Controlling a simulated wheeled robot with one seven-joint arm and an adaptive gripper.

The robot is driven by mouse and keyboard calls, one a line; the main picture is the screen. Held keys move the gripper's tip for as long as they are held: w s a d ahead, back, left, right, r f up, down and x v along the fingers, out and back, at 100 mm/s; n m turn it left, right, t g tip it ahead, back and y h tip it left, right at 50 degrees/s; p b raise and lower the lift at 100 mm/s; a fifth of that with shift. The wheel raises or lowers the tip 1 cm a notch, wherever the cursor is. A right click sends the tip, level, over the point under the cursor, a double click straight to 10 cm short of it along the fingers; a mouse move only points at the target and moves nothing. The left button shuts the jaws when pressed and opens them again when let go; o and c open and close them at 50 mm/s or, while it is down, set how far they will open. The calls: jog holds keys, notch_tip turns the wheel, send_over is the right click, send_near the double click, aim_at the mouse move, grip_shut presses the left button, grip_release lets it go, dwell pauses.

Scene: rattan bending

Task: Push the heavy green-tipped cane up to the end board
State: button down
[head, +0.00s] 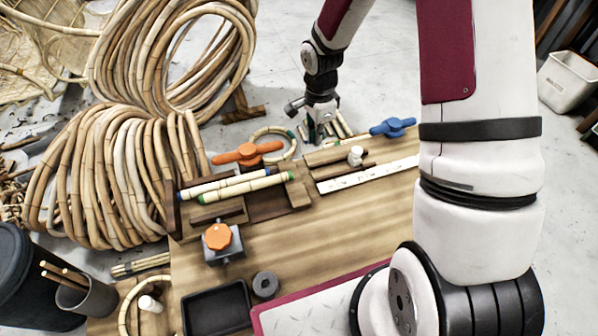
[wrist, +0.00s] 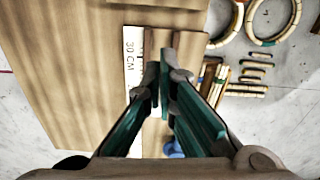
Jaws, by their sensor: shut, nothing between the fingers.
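The green-tipped cane (head: 240,190) lies on the wooden fixture on the bench, in front of a blue-tipped cane (head: 225,185) and roughly parallel to it. A dark upright board (head: 173,214) stands at the fixture's left end, and appears to be the end board. The green-tipped cane's left end stops short of it, with a visible gap. My gripper (head: 319,128) is over the bench's far side, right of and beyond both canes. In the wrist view my gripper (wrist: 164,75) is shut and empty, beside the 30 cm ruler (wrist: 132,65). Neither cane is clearly visible there.
An orange handle (head: 247,153) and a cane ring (head: 273,142) are behind the canes. An orange knob (head: 218,236), black tray (head: 216,310) and dark ring (head: 265,285) are in front. The middle bench is clear.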

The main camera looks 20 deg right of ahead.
aim_at(280, 177)
jog(key=shift+m, duration=0.5)
notch_tip(280, 177, down, 14)
jog(key=b, duration=0.4)
jog(key=shift+w+a+f+b, duration=0.1)
jog(key=shift+w+f+b, duration=0.05)
jog(key=shift+b, duration=0.25)
jog(key=a, duration=0.2)
jog(key=shift+a+r+b, duration=0.2)
jog(key=shift+a+b, duration=0.15)
jog(key=shift+a, duration=0.65)
jog(key=shift+r, duration=0.1)
jog(key=shift+a+b, duration=1.2)
jog(key=shift+a, duration=2.2)
